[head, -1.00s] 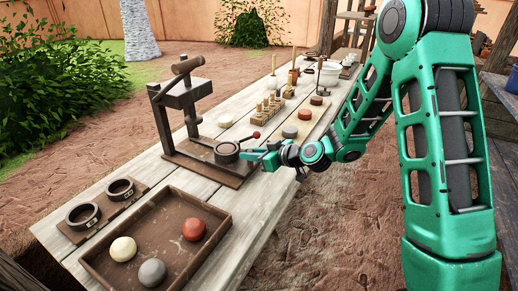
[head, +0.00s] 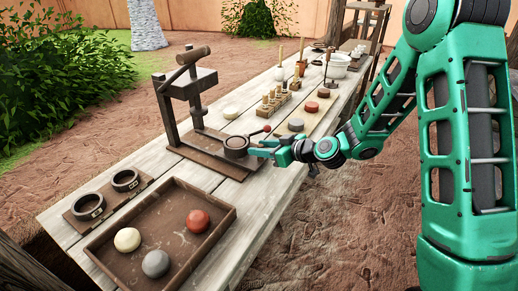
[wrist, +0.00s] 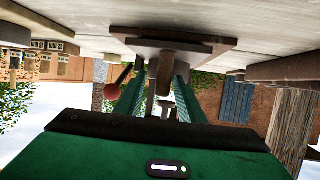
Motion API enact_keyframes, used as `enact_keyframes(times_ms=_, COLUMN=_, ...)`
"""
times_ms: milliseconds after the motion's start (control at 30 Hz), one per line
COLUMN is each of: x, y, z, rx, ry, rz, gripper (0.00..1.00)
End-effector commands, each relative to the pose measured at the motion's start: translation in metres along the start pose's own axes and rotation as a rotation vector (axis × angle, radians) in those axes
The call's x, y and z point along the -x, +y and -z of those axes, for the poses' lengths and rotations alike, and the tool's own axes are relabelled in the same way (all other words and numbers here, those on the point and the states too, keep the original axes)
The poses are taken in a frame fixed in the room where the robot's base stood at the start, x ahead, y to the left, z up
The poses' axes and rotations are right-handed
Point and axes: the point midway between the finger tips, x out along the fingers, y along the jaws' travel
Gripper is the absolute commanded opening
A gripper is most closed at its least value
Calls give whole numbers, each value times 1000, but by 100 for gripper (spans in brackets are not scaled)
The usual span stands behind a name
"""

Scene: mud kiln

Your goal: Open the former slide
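The former (head: 184,92) is a dark wooden press frame with a crossbar and plunger, upright on a wooden base. A round dark ring-shaped cup (head: 236,147), which looks like part of its slide, sits at the base's right end under no visible cover. A red-knobbed lever (head: 267,129) sticks out beside the cup. My gripper (head: 258,150) is just right of the cup, its fingers pointing at it. The wrist view shows the fingers (wrist: 160,82) apart, with dark and grey former parts seen between them and the red knob (wrist: 113,90) at left. Contact cannot be told.
A wooden tray (head: 142,195) with white, grey and red balls lies at the front. A board with two rings (head: 85,206) is left of it. Coloured discs (head: 296,125), pegs (head: 269,104) and a white bowl (head: 337,65) stand farther along the table (head: 250,105).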

Motion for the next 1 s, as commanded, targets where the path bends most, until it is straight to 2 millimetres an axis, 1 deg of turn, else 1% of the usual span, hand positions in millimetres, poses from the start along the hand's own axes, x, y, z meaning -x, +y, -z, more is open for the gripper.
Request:
enact_keyframes(times_ms=133, x=4, y=-1, z=0, rx=-1, ry=0, rz=1, gripper=36)
enact_keyframes(times_ms=233, x=14, y=0, z=0, rx=0, ry=0, rz=-1, gripper=36)
enact_keyframes(times_ms=367, x=36, y=1, z=0, rx=-2, ry=-1, rz=-2, gripper=36)
enact_keyframes(times_ms=500, x=63, y=2, z=0, rx=-2, ry=-1, rz=-4, gripper=36)
enact_keyframes(times_ms=700, x=92, y=3, z=0, rx=-2, ry=-1, rz=-2, gripper=36)
enact_keyframes(times_ms=833, x=102, y=2, z=0, rx=0, ry=-1, rz=-1, gripper=36)
enact_keyframes(times_ms=1000, x=106, y=2, z=0, rx=-1, ry=-1, rz=0, gripper=36)
